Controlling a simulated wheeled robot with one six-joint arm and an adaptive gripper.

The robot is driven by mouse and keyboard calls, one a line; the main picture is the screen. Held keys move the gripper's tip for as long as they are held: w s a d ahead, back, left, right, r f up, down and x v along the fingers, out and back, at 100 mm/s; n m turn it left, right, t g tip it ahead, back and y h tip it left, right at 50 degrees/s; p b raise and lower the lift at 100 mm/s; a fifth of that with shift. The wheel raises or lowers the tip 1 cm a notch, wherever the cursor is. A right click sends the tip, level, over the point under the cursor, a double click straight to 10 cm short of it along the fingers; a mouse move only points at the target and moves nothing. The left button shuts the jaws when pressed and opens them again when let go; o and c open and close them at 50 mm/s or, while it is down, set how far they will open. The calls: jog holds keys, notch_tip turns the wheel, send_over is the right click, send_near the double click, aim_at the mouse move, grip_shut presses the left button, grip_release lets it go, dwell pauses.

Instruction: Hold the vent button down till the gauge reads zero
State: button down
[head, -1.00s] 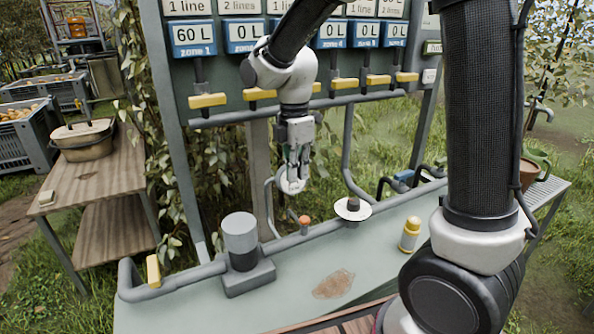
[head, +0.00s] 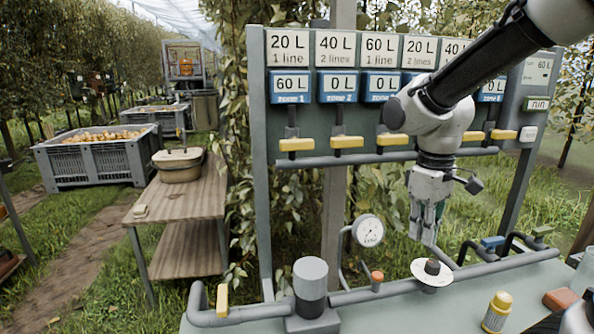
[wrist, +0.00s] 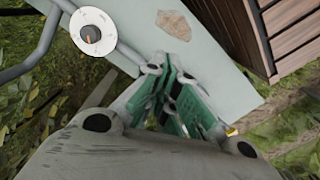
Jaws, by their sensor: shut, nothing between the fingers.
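The round white gauge (head: 368,231) stands on a thin bent pipe behind the bench; its needle is too small to read. A short stub with an orange-red cap (head: 377,280) rises from the bench pipe below it. To its right a dark knob (head: 432,267) sits on a white disc (head: 416,270). No label shows which is the vent button. My gripper (head: 424,238) points down, shut and empty, right of the gauge and, in the head view, above the disc. The wrist view shows its green-padded fingers (wrist: 175,95) and a white disc (wrist: 78,22).
A panel with yellow valve handles (head: 347,142) stands behind. A wooden side table (head: 185,200) is at left.

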jog(key=s+d+r+m+t, duration=0.4)
jog(key=s+d+r+m, duration=0.3)
jog(key=s+d, duration=0.3)
jog(key=shift+s+d+r+t, duration=0.2)
jog(key=shift+s+d+t, duration=0.1)
jog(key=shift+s, duration=0.15)
